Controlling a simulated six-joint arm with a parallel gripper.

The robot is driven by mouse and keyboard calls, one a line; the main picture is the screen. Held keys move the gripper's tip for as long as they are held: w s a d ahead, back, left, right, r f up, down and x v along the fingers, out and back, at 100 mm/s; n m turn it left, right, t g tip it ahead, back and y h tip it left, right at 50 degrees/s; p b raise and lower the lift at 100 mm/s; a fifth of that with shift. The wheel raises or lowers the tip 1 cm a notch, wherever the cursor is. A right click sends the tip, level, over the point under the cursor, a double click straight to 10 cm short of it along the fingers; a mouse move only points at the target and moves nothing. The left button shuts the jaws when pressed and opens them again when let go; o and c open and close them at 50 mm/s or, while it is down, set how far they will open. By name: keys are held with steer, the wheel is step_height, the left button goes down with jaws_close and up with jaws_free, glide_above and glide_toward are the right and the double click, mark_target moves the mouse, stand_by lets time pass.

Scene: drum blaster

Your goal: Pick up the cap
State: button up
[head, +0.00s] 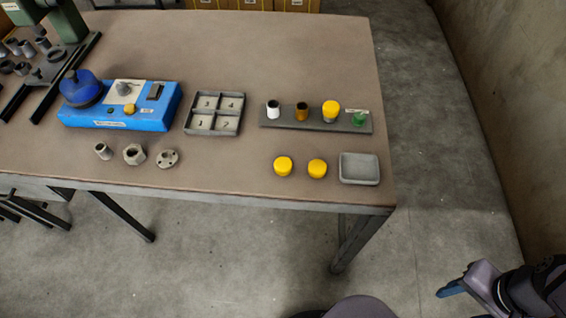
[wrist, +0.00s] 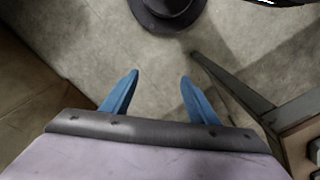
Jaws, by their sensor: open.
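Two loose yellow caps lie on the table near its front right edge, a left cap (head: 283,166) and a right cap (head: 317,168). A third yellow cap (head: 331,108) sits on top of a piece standing on the grey strip holder (head: 274,122). My gripper (head: 450,291) is at the lower right of the head view, off the table and well apart from the caps. In the wrist view its two blue fingers (wrist: 158,82) are spread with nothing between them, over the floor. No cap shows in the wrist view.
A grey empty tray (head: 359,169) stands right of the loose caps. A numbered four-compartment tray (head: 214,128) and a blue control box (head: 120,118) stand further left. Several metal parts lie left of centre. The table's front edge (head: 230,200) lies between my gripper and the caps.

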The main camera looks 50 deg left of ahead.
steer(key=s+a+r+n+g+h+p, duration=0.1)
steer(key=s+a+r+n+p, duration=0.15)
steer(key=a+n+p, duration=0.35)
steer(key=s+a+r+n+g+h+p, duration=0.1)
steer(key=s+a+r+n+p, duration=0.2)
steer(key=a, duration=0.5)
steer(key=n+t+y+p, duration=0.1)
steer(key=t+y+p, duration=0.2)
steer(key=p, duration=0.3)
glide_toward(283, 164)
steer(key=shift+s+a+f, duration=0.35)
steer(key=shift+a+f, duration=0.1)
steer(key=shift+a, duration=0.15)
steer(key=shift+r+m, duration=0.15)
steer(key=shift+m, duration=0.25)
steer(key=shift+d+m, duration=0.2)
steer(key=shift+m, duration=1)
steer(key=shift+w+f+p, duration=0.25)
steer(key=shift+f+p, duration=0.2)
steer(key=shift+f, duration=0.8)
steer(key=shift+w+f+p, duration=0.2)
steer(key=shift+f+p, duration=0.25)
steer(key=shift+f, duration=0.75)
steer(key=shift+w+f+p, duration=0.25)
steer(key=shift+f+p, duration=0.2)
steer(key=shift+f, duration=0.8)
